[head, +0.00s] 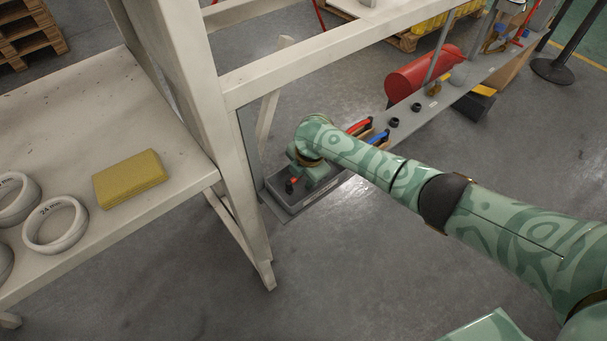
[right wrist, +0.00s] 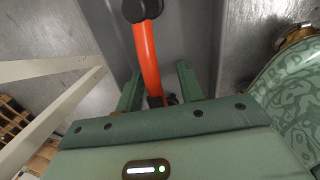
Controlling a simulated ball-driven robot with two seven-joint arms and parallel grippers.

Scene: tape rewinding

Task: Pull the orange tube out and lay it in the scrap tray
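The orange tube (right wrist: 147,58) has a black end piece at its far end and shows a dark part near my gripper. In the head view only a small piece of the tube (head: 294,181) shows, inside the grey tray (head: 310,203). My right gripper (right wrist: 158,84) is over the tray with its two fingers apart, one on each side of the tube. Gaps show between the tube and the fingers, so it is not gripped. In the head view my right arm hides part of the tray and the fingertips. My left gripper is not in view.
A pale frame post (head: 190,90) stands just left of the tray. A table at left holds white tape rings (head: 56,224) and a yellow block (head: 130,178). Red- and blue-handled tools (head: 379,137), black rings (head: 394,122) and a red cylinder (head: 422,76) lie along a grey shelf.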

